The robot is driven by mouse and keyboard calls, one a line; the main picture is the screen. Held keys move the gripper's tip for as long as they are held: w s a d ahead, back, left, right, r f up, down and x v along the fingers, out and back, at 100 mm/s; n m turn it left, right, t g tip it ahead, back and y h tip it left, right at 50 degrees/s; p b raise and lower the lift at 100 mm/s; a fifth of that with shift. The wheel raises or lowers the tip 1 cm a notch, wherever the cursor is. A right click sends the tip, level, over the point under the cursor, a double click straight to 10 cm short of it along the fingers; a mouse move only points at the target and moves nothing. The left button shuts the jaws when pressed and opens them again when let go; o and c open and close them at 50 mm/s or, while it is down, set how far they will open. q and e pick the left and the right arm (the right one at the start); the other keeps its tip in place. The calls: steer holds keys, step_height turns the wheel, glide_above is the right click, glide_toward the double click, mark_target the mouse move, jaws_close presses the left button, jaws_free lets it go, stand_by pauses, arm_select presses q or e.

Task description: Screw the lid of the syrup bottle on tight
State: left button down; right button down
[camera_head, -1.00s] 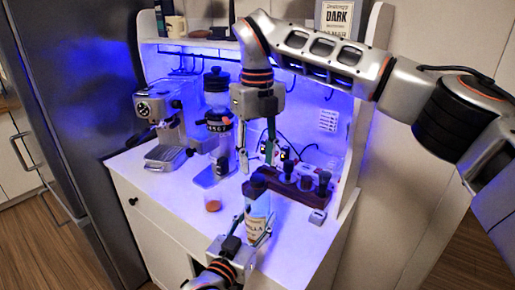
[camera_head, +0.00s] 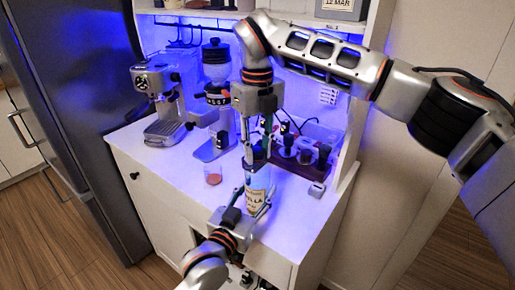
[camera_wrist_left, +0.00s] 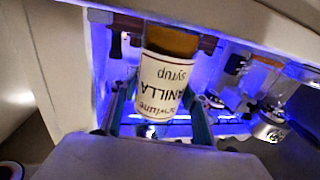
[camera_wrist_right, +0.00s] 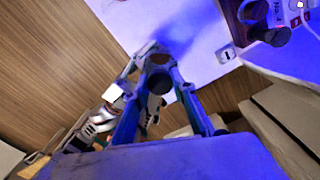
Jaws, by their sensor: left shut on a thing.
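The syrup bottle (camera_head: 257,187) stands upright near the counter's front edge, its vanilla label facing me; it also shows in the left wrist view (camera_wrist_left: 163,85). My left gripper (camera_head: 253,200) is shut on the bottle's body, one finger on each side. The dark lid (camera_head: 257,155) is at the top of the bottle, partly hidden by my right gripper (camera_head: 257,146). The right wrist view shows the round lid (camera_wrist_right: 159,83) between the right gripper's spread fingers, which look open. I cannot tell how tightly the lid sits.
A dark wooden holder (camera_head: 290,163) with several tampers is behind on the right. The espresso machine (camera_head: 160,100) and grinder (camera_head: 216,95) stand farther back. The counter's front left is clear.

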steer(key=shift+m, duration=0.3)
steer(key=c, duration=1.6)
jaws_free()
step_height(320, 180, up, 12)
arm_select(q)
steer(key=c, duration=1)
jaws_free()
steer(key=shift+c, duration=0.2)
